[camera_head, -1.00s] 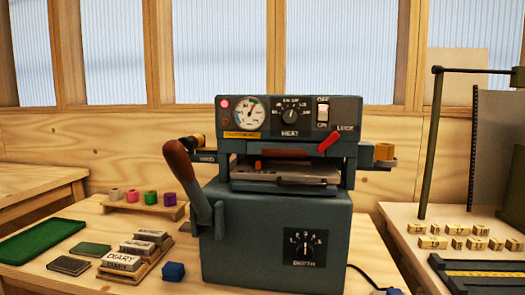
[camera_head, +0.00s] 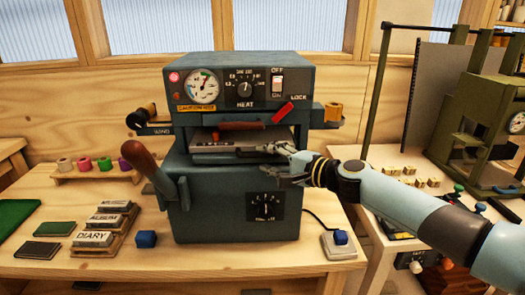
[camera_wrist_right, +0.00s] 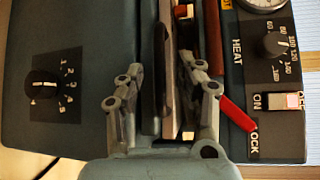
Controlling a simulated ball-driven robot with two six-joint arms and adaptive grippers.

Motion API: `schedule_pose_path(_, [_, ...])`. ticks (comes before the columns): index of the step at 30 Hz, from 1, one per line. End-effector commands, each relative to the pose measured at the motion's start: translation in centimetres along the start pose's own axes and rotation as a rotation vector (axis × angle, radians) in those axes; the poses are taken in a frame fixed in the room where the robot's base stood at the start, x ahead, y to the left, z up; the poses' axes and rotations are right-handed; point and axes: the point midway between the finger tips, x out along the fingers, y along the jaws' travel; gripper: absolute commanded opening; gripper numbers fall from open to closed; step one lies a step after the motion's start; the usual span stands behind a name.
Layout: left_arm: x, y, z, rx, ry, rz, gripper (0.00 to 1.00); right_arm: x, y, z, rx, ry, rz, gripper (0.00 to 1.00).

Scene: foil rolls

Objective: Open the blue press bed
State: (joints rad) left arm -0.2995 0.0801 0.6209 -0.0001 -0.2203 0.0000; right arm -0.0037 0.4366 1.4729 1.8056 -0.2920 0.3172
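The blue press (camera_head: 225,215) stands on the wooden table. Its bed (camera_head: 215,146), a grey slab with a dark bar handle at the front, sits in the slot below the heated head. My right gripper (camera_head: 288,166) reaches in from the right and is at the front of the bed. In the right wrist view its fingers (camera_wrist_right: 160,88) are apart, with the dark handle (camera_wrist_right: 161,65) showing between them. I cannot tell whether either finger touches it. The red lock lever (camera_head: 283,112) slants up to the right. My left gripper is not in view.
A brown-gripped lever (camera_head: 140,161) sticks out at the press's left. Foil rolls (camera_head: 104,163) stand on a rack behind left. Type blocks (camera_head: 97,238), a blue cube (camera_head: 146,239) and a blue-button box (camera_head: 342,243) lie near the press. A green machine (camera_head: 490,130) stands right.

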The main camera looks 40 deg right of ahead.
Motion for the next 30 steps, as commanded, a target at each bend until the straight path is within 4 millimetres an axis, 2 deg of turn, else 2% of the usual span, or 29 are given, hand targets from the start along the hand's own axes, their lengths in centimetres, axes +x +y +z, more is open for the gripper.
schedule_pose_path(3, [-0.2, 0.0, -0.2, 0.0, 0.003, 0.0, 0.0, 1.5, -0.1, -0.1, 0.001, 0.003, -0.002, 0.36])
schedule_pose_path(6, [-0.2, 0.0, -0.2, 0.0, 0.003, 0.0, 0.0, 2.1, 0.0, -0.1, -0.001, 0.001, 0.0, 0.36])
schedule_pose_path(14, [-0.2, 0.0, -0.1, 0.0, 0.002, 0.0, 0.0, 2.3, 0.1, -0.1, -0.002, 0.001, 0.001, 0.36])
schedule_pose_path(15, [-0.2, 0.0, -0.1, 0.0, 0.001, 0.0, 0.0, 2.3, 0.1, -0.1, -0.002, 0.001, 0.0, 0.35])
schedule_pose_path(23, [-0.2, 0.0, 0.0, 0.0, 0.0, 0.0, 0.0, 2.3, 0.1, -0.1, -0.002, 0.001, 0.0, 0.01])
schedule_pose_path(30, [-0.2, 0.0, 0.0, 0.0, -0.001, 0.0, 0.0, 2.3, 0.1, -0.1, -0.002, 0.001, 0.001, 0.0])
